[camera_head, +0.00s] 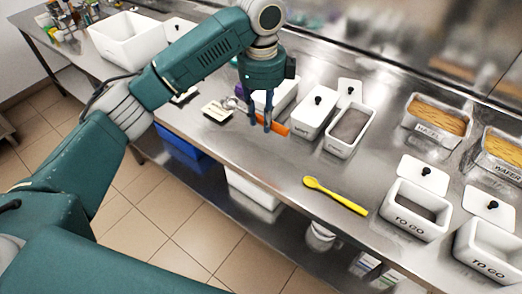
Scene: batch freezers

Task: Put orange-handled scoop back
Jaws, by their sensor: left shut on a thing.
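The orange-handled scoop (279,129) shows as an orange handle at my left gripper's fingertips, above the steel counter. Its metal head (232,103) appears to lie to the left of the fingers, partly hidden by them. My left gripper (260,124) points down and is shut on the scoop. I cannot tell whether the scoop touches the counter. My right gripper is not in view.
A yellow spoon (335,196) lies on the steel counter (290,165). White lidded containers (314,112) stand behind the gripper. Labelled TO GO bins (415,224) and wafer trays (438,117) stand at the right. A white tub (128,40) is at the back left.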

